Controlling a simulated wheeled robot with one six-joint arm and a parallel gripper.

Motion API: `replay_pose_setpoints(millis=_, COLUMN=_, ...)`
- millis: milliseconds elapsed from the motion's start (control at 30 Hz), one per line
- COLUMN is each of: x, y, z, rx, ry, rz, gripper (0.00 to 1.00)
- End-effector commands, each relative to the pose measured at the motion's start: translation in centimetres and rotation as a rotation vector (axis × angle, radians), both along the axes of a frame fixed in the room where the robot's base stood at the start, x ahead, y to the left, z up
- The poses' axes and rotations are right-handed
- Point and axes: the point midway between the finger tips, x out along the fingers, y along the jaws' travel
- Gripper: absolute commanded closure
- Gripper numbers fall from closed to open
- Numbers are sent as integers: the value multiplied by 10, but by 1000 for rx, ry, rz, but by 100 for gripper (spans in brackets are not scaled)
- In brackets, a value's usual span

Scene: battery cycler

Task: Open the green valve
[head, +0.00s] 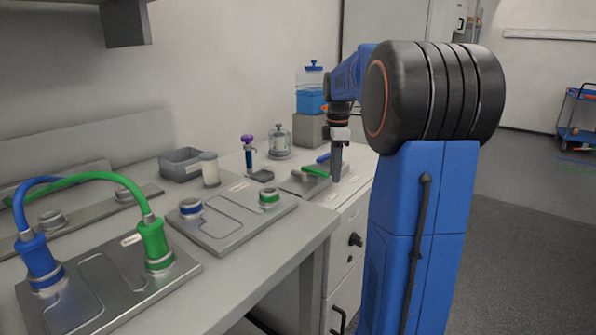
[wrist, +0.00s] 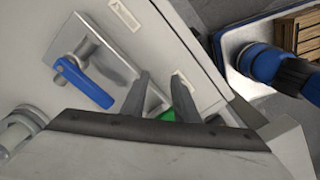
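The green valve's handle (head: 316,171) lies on a grey metal plate (head: 293,186) at the far end of the bench. In the wrist view only a small green patch (wrist: 168,115) shows, between my finger bases; the palm edge hides the rest. The blue valve's handle (head: 323,158) lies just behind the green one; in the wrist view it is the blue lever (wrist: 82,82) left of my fingers. My gripper (head: 337,172) points down beside the right end of the green handle. In the wrist view its two fingers (wrist: 160,82) are apart; I cannot tell whether they touch the handle.
A purple-capped tube (head: 249,152), a white cylinder (head: 210,169) and a glass jar (head: 280,142) stand left of the valves. A plate with two ports (head: 235,240) and one with blue and green hoses (head: 105,305) lie nearer. Drawers (head: 345,250) are below.

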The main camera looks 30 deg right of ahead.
Motion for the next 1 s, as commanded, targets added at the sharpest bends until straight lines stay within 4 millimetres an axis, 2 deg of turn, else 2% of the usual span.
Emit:
replay_pose_setpoints(millis=167, x=0, y=0, z=2, rx=0, ry=0, rz=0, gripper=73)
replay_pose_setpoints(millis=1000, x=1, y=-4, z=78, rx=0, ry=0, rz=0, gripper=73)
